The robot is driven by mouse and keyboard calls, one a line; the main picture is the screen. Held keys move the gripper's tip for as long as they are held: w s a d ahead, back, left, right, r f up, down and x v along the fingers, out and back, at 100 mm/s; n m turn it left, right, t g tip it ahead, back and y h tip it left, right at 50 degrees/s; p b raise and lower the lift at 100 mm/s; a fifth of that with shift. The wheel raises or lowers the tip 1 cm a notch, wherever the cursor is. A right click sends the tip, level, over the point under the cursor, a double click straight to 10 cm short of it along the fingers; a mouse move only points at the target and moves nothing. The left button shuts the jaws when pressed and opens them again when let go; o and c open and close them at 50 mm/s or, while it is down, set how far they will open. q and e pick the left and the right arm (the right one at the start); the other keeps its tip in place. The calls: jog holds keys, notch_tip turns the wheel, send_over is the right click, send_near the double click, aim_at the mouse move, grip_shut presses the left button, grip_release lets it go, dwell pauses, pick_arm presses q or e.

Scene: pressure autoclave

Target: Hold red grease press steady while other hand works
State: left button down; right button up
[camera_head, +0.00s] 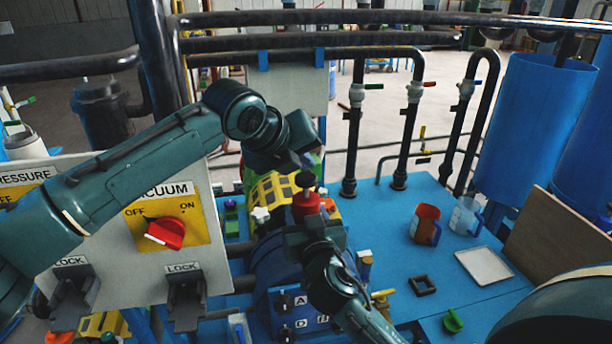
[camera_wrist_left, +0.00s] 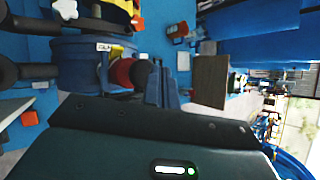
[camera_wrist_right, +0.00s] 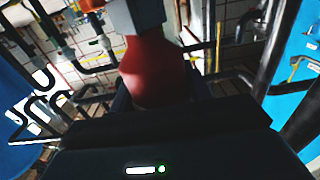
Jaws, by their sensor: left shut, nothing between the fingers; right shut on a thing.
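The red grease press (camera_head: 307,206) stands over the blue autoclave drum, with a dark knob (camera_head: 305,179) on top. My right gripper (camera_head: 312,232) is shut on it from the near side. The red body fills the middle of the right wrist view (camera_wrist_right: 153,72), between the fingers, with a grey piece above it. My left gripper (camera_head: 298,160) is shut and empty, just above and behind the knob. Whether it touches the knob cannot be told. A red round part, probably the press, is partly seen in the left wrist view (camera_wrist_left: 123,74).
The control panel with the red vacuum switch (camera_head: 166,233) stands at left, under my left arm. The blue table (camera_head: 385,215) carries an orange cup (camera_head: 426,224), a clear cup (camera_head: 465,216), a white tray (camera_head: 484,265) and a black square frame (camera_head: 422,285). Dark pipes rise behind.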

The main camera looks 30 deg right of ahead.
aim_at(306, 177)
pick_arm(q)
jog(key=shift+f, duration=0.35)
jog(key=shift+f, duration=1.35)
dwell(1.1)
jog(key=shift+r, duration=1.75)
jog(key=shift+r, duration=0.1)
jog(key=shift+r, duration=2.45)
